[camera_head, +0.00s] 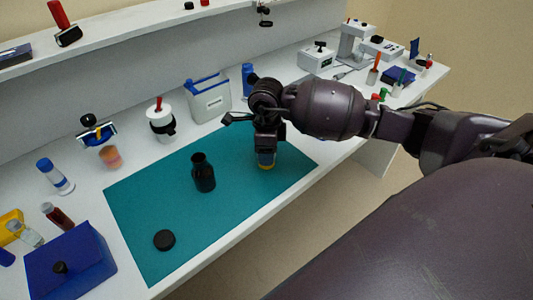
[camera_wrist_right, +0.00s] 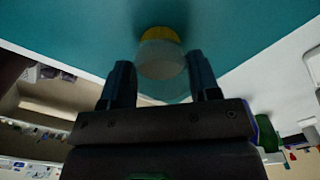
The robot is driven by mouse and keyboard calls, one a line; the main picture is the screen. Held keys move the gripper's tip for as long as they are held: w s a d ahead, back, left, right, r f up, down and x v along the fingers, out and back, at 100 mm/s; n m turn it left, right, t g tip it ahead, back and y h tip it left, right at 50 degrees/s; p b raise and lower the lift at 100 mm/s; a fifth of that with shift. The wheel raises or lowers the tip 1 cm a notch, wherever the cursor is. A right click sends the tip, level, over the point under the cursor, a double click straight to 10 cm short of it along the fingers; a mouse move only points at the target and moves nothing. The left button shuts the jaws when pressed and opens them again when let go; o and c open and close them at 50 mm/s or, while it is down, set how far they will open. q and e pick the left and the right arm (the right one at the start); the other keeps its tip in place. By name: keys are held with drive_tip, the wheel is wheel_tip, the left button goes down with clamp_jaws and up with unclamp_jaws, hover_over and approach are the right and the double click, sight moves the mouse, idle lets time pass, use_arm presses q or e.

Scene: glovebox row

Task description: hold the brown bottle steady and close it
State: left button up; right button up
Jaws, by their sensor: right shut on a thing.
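A dark, open-necked bottle (camera_head: 204,178), which I take for the brown bottle, stands upright on the teal mat (camera_head: 135,205). A black round cap (camera_head: 164,240) lies on the mat, apart from the bottle and toward the front edge. My right gripper (camera_head: 266,150) points down at the mat's right part, to the right of the bottle and not touching it. It is shut on a small pale container with a yellow end (camera_head: 266,164). In the right wrist view this container (camera_wrist_right: 161,58) is between the fingers (camera_wrist_right: 160,80), its yellow end toward the mat. My left gripper is not in view.
A blue box (camera_head: 70,265) stands at the front left, beside several small bottles. A white container with a blue handle (camera_head: 208,100) and a blue bottle (camera_head: 248,80) stand behind the mat. The mat around the dark bottle is mostly clear.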

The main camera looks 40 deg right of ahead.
drive_tip(key=shift+r, duration=0.1)
wheel_tip(320, 180, up, 20)
drive_tip(key=p, duration=0.1)
idle(0.6)
drive_tip(key=s+a+f+n, duration=0.1)
drive_tip(key=a+f+n, duration=0.4)
drive_tip(key=n, duration=0.8)
drive_tip(key=s+a+f+n, duration=0.2)
drive_tip(key=a+f+n, duration=0.4)
drive_tip(key=n, duration=0.6)
drive_tip(key=shift+f+n, duration=0.4)
drive_tip(key=shift+f, duration=0.3)
drive_tip(key=shift+s+a, duration=0.1)
